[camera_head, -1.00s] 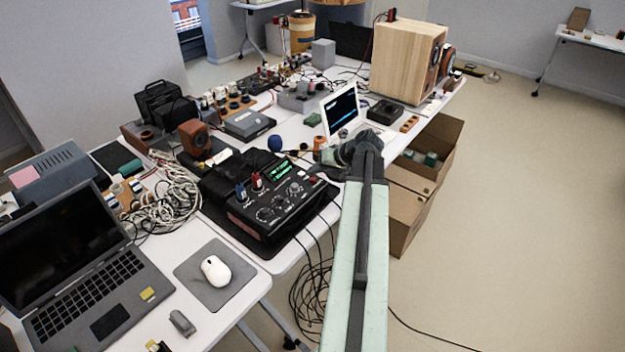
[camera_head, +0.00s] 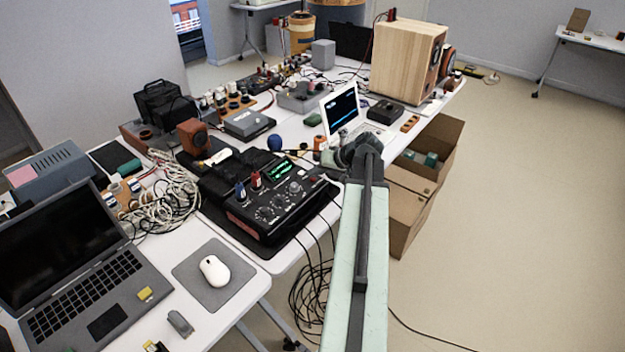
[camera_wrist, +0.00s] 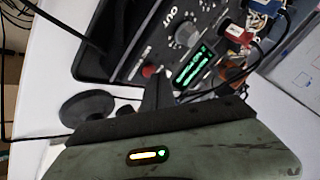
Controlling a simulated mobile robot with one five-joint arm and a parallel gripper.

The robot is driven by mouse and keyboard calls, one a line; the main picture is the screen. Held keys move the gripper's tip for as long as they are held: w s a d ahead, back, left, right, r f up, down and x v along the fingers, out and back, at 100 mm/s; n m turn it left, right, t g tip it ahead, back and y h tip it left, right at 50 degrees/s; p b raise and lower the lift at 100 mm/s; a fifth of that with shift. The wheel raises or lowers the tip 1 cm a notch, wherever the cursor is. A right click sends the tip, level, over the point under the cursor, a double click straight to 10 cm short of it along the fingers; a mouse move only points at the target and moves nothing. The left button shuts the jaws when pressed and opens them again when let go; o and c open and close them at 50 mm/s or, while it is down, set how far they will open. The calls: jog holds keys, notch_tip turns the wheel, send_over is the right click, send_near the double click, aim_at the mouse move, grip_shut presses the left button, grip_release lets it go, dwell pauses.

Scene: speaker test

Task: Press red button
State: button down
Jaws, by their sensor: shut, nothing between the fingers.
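The red button (camera_wrist: 149,71) is a small round cap on the black control box (camera_wrist: 128,62), beside its lit green display (camera_wrist: 194,67). In the head view the red button (camera_head: 313,180) shows near the right end of the box (camera_head: 268,204). My gripper (camera_wrist: 158,88) is shut and empty. Its dark fingertips point toward the button in the wrist view and appear just short of it; I cannot tell the height gap. In the head view my wrist hides most of the gripper, right of the box.
A white laptop (camera_head: 343,112) and a large wooden speaker (camera_head: 405,60) stand behind the box. Loose cables (camera_head: 170,205) lie to its left. A dark round object (camera_wrist: 88,109) shows beside my fingers. An open carton (camera_head: 440,150) stands right of the table.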

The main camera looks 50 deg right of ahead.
aim_at(315, 179)
jog(key=shift+f, duration=0.3)
jog(key=shift+r, duration=0.1)
jog(key=shift+r+p, duration=0.75)
jog(key=shift+r, duration=0.15)
notch_tip(315, 179, up, 6)
jog(key=p, duration=0.6)
